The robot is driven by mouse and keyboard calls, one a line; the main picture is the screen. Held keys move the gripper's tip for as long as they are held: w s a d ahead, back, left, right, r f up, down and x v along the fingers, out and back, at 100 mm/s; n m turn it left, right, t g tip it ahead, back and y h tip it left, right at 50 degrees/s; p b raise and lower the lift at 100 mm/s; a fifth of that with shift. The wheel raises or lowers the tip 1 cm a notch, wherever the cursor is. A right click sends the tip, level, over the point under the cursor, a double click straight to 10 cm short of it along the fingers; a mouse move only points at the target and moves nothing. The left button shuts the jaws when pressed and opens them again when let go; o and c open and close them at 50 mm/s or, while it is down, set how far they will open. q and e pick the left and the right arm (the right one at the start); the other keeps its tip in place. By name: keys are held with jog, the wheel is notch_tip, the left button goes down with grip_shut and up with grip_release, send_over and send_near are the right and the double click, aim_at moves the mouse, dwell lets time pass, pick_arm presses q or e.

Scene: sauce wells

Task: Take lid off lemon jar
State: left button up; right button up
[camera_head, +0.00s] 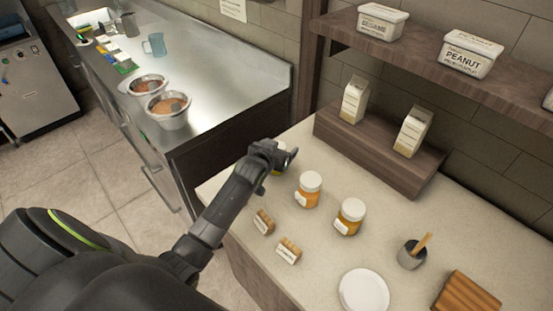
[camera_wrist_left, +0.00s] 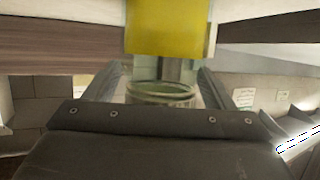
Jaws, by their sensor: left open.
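The lemon jar shows in the head view only as a bit of yellow (camera_head: 276,172) and pale surface, mostly hidden behind my left gripper (camera_head: 283,155). In the left wrist view the jar's yellow part (camera_wrist_left: 168,28) is at the top, with a clear glass part and ring (camera_wrist_left: 163,90) below it. The open fingers of my left gripper (camera_wrist_left: 160,88) stand on either side of this glass part. I cannot tell whether they touch it. No lid can be made out clearly in the wrist view. My right gripper is not in view.
Two orange jars with white lids (camera_head: 308,190) (camera_head: 350,217) stand right of the gripper. Small label stands (camera_head: 263,222) are in front. A white plate (camera_head: 364,291), grey cup (camera_head: 411,254) and wooden board (camera_head: 467,293) lie nearer. A wooden riser (camera_head: 380,150) with cartons is behind.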

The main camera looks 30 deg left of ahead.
pick_arm(q)
jog(key=shift+r, duration=0.1)
jog(key=c, duration=1.4)
notch_tip(320, 180, up, 10)
jog(key=shift+b, duration=0.8)
jog(key=o, duration=0.8)
jog(key=c, duration=0.9)
